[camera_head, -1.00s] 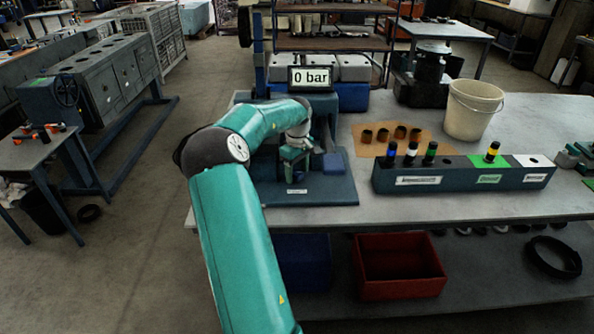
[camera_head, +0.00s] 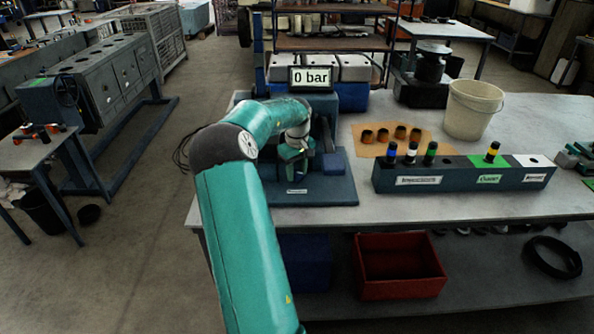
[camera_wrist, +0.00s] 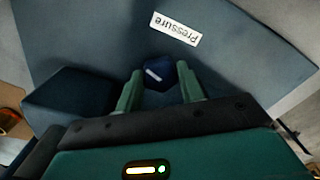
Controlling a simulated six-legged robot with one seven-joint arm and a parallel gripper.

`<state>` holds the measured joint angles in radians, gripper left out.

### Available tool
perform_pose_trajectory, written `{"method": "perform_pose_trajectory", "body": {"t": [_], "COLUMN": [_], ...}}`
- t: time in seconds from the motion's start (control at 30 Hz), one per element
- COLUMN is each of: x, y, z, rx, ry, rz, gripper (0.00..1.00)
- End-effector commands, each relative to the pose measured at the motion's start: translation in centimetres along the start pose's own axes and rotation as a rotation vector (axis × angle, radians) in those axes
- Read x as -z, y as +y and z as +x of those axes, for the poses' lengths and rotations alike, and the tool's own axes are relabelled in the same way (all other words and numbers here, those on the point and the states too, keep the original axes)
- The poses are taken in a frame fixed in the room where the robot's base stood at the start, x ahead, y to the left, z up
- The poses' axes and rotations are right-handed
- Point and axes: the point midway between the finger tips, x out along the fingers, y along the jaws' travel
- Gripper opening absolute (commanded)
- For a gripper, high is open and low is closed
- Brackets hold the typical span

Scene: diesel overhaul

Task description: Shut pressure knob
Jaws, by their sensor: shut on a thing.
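The pressure knob (camera_wrist: 158,72) is a small dark blue knob with a white mark on top, in the wrist view. It sits on the blue-grey base plate beside a white "Pressure" label (camera_wrist: 176,28). My gripper (camera_wrist: 160,84) has its two green fingers on either side of the knob, shut on it. In the head view my gripper (camera_head: 293,165) is low over the test stand's base plate (camera_head: 318,193), and the knob is hidden there.
A dark blue block (camera_wrist: 72,95) stands on the plate close to my gripper. To the right are a long rack (camera_head: 400,180) with several banded parts, a tan mat (camera_head: 372,146) with several rings, and a white bucket (camera_head: 473,108). A red bin (camera_head: 400,290) is below.

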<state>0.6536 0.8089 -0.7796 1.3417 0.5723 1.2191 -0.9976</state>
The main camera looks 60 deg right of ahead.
Motion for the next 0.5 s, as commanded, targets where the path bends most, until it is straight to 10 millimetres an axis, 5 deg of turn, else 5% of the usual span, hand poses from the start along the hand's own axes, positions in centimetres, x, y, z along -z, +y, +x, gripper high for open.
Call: {"method": "perform_pose_trajectory", "body": {"t": [0.37, 0.4, 0.5], "x": [0.05, 0.05, 0.04], "y": [0.0, 0.0, 0.0], "z": [-0.06, -0.06, -0.05], "rx": [-0.001, -0.001, -0.001], "ry": [0.002, 0.002, 0.002], "rz": [0.035, 0.035, 0.034], "gripper": [0.15, 0.44, 0.59]}}
